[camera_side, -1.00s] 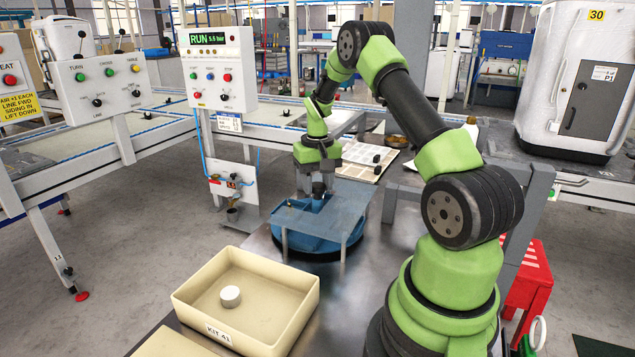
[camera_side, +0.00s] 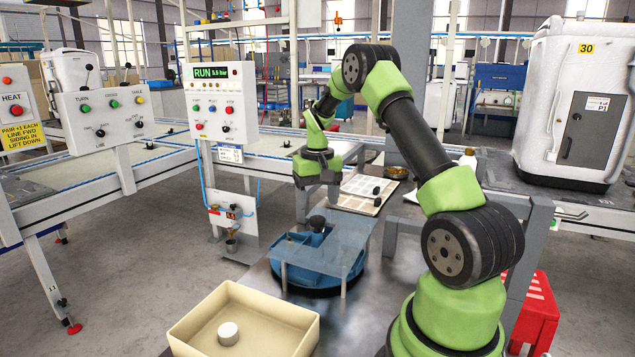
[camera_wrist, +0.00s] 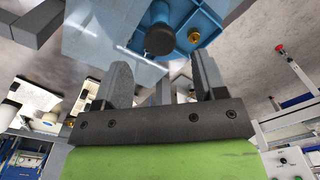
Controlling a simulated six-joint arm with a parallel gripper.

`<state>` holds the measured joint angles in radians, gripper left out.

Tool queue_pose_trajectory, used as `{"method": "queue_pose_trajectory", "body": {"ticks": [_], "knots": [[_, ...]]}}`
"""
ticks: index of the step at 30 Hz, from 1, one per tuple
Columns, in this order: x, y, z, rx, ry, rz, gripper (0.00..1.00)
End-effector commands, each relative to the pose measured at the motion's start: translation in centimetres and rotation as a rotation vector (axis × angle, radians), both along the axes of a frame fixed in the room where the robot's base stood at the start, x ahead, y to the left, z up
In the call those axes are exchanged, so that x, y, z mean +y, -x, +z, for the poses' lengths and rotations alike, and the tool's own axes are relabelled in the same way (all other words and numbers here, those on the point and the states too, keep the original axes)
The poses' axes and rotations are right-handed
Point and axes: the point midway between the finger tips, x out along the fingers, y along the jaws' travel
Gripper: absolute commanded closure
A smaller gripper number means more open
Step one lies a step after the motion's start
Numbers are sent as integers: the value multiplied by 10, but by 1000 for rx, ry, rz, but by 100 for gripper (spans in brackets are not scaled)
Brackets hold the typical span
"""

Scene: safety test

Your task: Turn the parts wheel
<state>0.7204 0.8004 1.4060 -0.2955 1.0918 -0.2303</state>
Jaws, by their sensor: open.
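The parts wheel (camera_side: 318,278) is a blue round tray under a clear, tilted-looking cover plate (camera_side: 350,238). A black knob (camera_side: 317,222) stands up from it. My gripper (camera_side: 317,203) is above the knob, fingers apart and empty, with a visible gap down to the knob. In the wrist view, my gripper's two grey fingers (camera_wrist: 163,72) are spread. The black knob (camera_wrist: 159,40) lies beyond their tips, between them. The blue wheel (camera_wrist: 207,20) shows there with a small brass piece (camera_wrist: 194,36). The wheel's far side is partly hidden by the cover.
A cream tray (camera_side: 265,299) holding a white round part (camera_side: 228,334) stands in front left of the wheel. A control panel (camera_side: 221,102) with a RUN display stands behind left. A board with dark pieces (camera_side: 357,193) and a brass bowl (camera_side: 397,172) lie behind right.

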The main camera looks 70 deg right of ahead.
Motion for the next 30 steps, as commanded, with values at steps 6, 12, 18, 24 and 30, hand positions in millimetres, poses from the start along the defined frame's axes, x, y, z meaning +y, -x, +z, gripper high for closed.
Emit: {"method": "queue_pose_trajectory", "body": {"ticks": [6, 12, 18, 24, 30], "knots": [[-1, 0, 40, -3, 4, 0, 35], [0, 0, 54, -1, 2, 0, 35], [0, 0, 55, 1, 1, 0, 35], [0, 0, 54, 0, 0, 0, 35], [23, -5, 76, -42, 18, 35, 35]]}}
